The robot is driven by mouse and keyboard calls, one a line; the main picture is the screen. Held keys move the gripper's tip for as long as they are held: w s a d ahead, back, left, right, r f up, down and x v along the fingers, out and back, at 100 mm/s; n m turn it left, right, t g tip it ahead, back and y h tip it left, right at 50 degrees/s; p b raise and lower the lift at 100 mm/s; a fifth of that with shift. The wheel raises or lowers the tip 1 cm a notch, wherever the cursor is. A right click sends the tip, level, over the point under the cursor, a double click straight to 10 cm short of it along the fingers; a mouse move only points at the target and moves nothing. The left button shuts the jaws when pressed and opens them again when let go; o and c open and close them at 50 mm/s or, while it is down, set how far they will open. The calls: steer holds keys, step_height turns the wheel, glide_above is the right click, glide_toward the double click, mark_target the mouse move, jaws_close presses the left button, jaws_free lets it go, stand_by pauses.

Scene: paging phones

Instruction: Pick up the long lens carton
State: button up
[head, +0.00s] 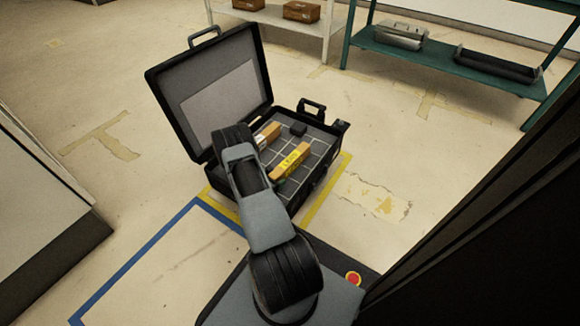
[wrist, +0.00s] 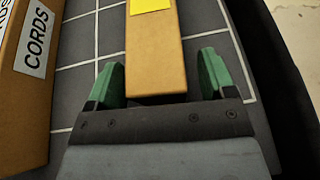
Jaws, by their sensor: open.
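The long orange-brown carton with a yellow label (head: 291,161) lies in the open black case; I cannot read its label clearly in the head view. In the wrist view its near end (wrist: 155,60) lies between the green fingertips of my gripper (wrist: 158,72). My gripper is open, one finger on each side of the carton, with a gap visible on both sides. A second carton marked CORDS (wrist: 28,75) stands to the left; it also shows in the head view (head: 267,134).
The case (head: 328,163) has a grid-lined grey floor and its lid (head: 215,85) stands open at the left. A green shelf (head: 450,66) and a white shelf (head: 285,22) stand behind. A dark panel fills the right.

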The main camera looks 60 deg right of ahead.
steer(key=c, duration=1.1)
steer(key=shift+r, duration=0.1)
steer(key=shift+c, duration=0.2)
